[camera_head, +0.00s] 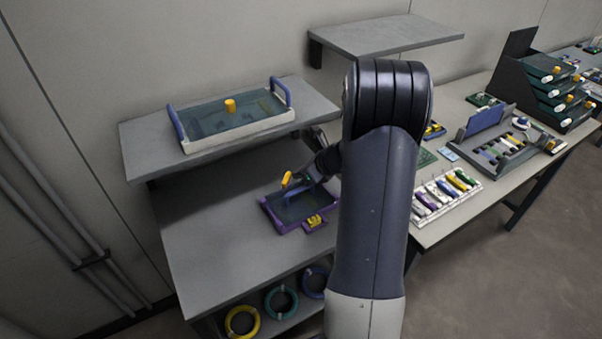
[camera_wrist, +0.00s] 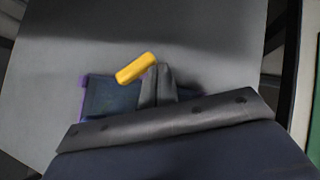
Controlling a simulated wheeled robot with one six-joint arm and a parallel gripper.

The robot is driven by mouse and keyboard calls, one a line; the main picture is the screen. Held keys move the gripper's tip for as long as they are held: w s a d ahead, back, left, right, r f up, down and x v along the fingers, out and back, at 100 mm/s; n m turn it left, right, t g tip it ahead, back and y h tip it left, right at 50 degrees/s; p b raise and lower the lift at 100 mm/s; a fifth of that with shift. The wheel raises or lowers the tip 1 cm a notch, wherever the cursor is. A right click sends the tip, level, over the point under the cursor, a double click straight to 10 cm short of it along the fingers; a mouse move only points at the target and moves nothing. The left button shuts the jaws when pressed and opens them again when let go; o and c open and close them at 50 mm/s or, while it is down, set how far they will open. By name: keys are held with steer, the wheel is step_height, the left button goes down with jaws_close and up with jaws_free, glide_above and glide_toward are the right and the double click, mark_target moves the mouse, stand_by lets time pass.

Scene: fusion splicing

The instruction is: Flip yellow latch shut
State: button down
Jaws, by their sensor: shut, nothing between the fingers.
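The yellow latch (camera_head: 287,179) stands up, tilted, at the left part of a purple-edged tray (camera_head: 272,213) with a dark inside, on the lower shelf. In the wrist view the yellow latch (camera_wrist: 136,68) lies slantwise just left of my fingertips. My gripper (camera_wrist: 157,70) is shut and empty, its fingers together over the tray; I cannot tell whether it touches the latch. The tray's dark surface (camera_wrist: 108,100) shows left of my fingers, and my gripper hides much of the rest. In the head view my arm hides the tray's right side.
A yellow and purple piece (camera_head: 315,221) sits at the tray's front edge. A white tray with blue handles (camera_head: 240,134) stands on the shelf above. Coiled rings (camera_head: 281,301) lie below. The lower shelf is clear left of the purple tray (camera_head: 205,230). A bench with several trays stands at right.

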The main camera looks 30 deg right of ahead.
steer(key=shift+a, duration=0.2)
stand_by(0.4)
steer(key=shift+s+a, duration=0.3)
steer(key=shift+a, duration=0.25)
steer(key=shift+r, duration=0.1)
